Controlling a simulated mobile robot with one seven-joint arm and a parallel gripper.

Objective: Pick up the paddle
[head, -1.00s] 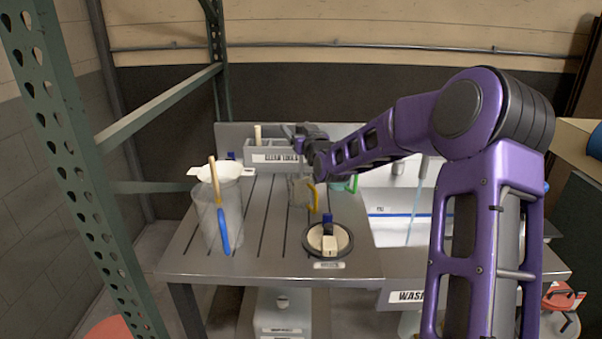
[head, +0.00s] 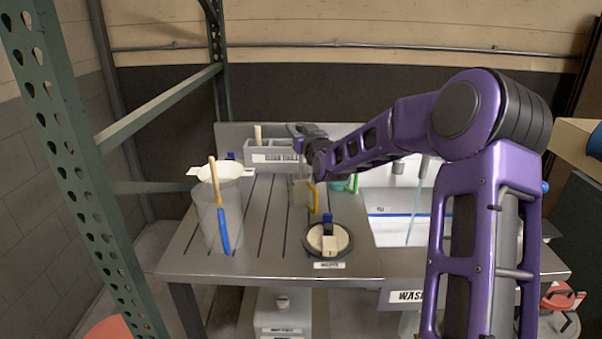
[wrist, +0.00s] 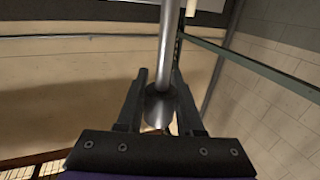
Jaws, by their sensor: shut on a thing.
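My gripper (wrist: 160,88) is shut on a grey metal tool, apparently the paddle (wrist: 165,40). In the wrist view its straight round shaft runs up from between the two fingers, and a wider, rounded part lies between them. In the head view my gripper (head: 303,130) is above the back of the bench, at the right end of the labelled grey tool bin (head: 268,157). The held tool is too small to make out there, and the wrist view cuts off its far end.
A clear bucket (head: 207,225) with a wooden-handled, blue-ended tool stands at the left. A yellow-handled jug (head: 302,192) is below my wrist. The sink (head: 400,228) is to the right; a green rack post (head: 75,160) stands left.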

